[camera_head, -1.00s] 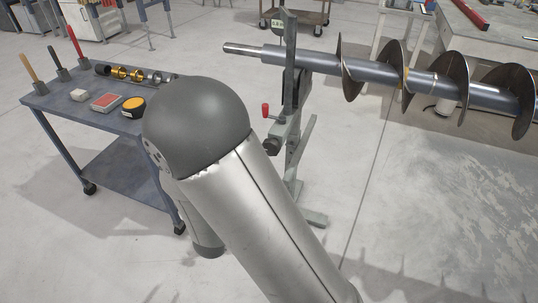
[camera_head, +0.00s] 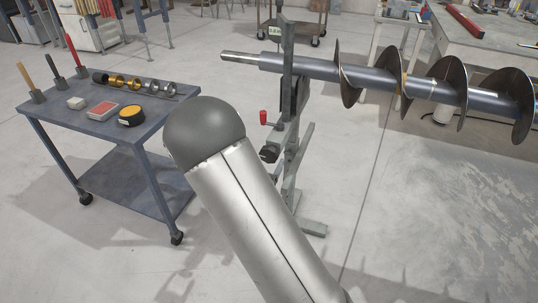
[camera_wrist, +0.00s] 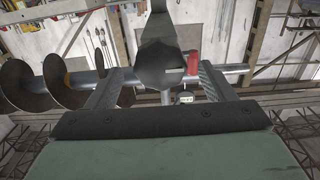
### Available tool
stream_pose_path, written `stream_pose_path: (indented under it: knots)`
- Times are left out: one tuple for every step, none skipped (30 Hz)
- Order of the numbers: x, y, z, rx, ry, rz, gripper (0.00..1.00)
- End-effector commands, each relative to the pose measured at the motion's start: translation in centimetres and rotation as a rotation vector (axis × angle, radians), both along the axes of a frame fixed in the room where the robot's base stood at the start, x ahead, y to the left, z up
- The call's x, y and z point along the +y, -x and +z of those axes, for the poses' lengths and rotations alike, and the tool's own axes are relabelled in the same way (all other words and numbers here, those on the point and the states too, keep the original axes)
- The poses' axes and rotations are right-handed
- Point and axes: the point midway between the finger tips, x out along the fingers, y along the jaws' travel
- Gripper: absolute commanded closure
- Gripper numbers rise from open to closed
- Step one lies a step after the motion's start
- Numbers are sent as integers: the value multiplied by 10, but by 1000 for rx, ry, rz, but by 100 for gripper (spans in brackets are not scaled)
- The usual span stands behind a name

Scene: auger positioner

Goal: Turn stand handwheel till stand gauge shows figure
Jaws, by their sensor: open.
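The stand (camera_head: 287,75) holds up one end of the auger shaft (camera_head: 310,66). Its handwheel (camera_head: 269,153) is a dark part low on the stand's side, with an upright red handle (camera_head: 263,117). The stand gauge (camera_head: 274,30) is a small greenish display near the top, too small to read. My gripper is hidden behind my arm in the head view. In the wrist view my gripper (camera_wrist: 160,76) is open and empty. The red handle (camera_wrist: 193,62) appears beside the right finger's tip, on its inner side; I cannot tell whether they touch. The gauge (camera_wrist: 186,97) shows small there, unreadable.
A blue-grey cart (camera_head: 125,175) with rings, a tape measure and upright tools stands left of my arm. The auger's flights (camera_head: 350,73) extend to the right. A workbench (camera_head: 490,45) is at the back right.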

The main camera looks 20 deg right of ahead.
Motion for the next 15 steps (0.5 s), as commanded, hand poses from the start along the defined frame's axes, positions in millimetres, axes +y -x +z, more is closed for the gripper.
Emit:
stream_pose_path:
  knots:
    - [-6,-7,0,-1,1,-2,24]
    - [-9,-11,0,-1,0,-2,24]
    - [-12,-15,0,-1,0,-2,24]
    - [-15,-18,0,-1,0,-2,24]
    - [-16,-21,0,-1,0,-1,24]
    - [-18,-24,0,0,0,-1,24]
    - [-20,-25,0,1,-1,-1,24]
    - [-21,-27,0,1,-1,-1,24]
    - [-22,-28,0,0,0,0,24]
    - [-22,-29,0,0,0,0,24]
    - [-23,-30,0,0,0,0,24]
    - [-23,-30,0,1,1,1,24]
    - [-23,-30,0,1,1,1,24]
    - [-23,-31,0,1,1,1,24]
    - [-23,-30,0,1,1,1,24]
